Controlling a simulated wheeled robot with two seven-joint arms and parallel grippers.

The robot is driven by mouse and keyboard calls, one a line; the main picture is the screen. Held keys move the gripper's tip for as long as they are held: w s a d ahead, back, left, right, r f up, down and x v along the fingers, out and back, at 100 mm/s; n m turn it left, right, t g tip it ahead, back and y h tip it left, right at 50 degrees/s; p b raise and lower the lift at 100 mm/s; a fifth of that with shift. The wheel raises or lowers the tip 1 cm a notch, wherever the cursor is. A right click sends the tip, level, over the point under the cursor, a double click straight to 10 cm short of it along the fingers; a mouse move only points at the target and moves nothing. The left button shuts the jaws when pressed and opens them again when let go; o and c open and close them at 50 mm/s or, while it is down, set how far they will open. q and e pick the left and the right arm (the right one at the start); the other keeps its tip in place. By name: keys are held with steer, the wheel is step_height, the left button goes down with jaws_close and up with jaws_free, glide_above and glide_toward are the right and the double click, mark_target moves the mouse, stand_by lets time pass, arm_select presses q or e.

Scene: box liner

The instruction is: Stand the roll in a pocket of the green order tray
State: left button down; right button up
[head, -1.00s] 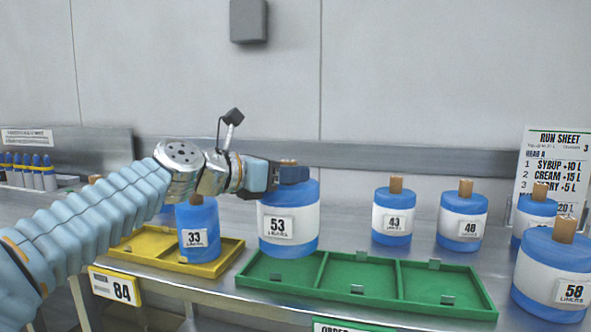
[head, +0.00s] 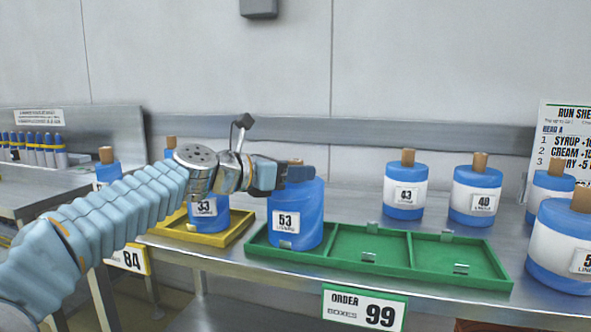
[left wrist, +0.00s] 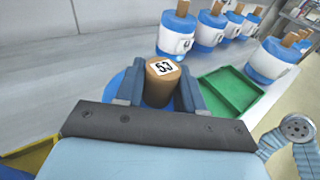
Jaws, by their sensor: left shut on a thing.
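My left gripper (head: 283,172) is shut on the brown core of the roll labelled 53 (head: 296,222). In the left wrist view the core top (left wrist: 163,70), marked 53, sits between the two fingers. The roll is upright, with its lower end within the left pocket of the green order tray (head: 415,270). I cannot tell whether its base touches the pocket floor. The tray's middle and right pockets are empty; part of the tray also shows in the left wrist view (left wrist: 232,95). My right gripper is not in view.
A yellow tray (head: 190,236) with roll 33 (head: 208,222) stands just left of the green tray. Rolls 43 (head: 405,195) and 40 (head: 474,200) stand behind it. A larger roll (head: 562,245) stands at the right. An order 99 sign (head: 364,309) hangs in front.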

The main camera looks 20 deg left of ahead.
arm_select(q)
steer(key=c, duration=0.7)
jaws_free()
steer(key=shift+f, duration=0.1)
steer(key=shift+r, duration=0.25)
steer(key=v, duration=1.2)
steer(key=shift+b, duration=0.45)
steer(key=shift+s+f, duration=0.1)
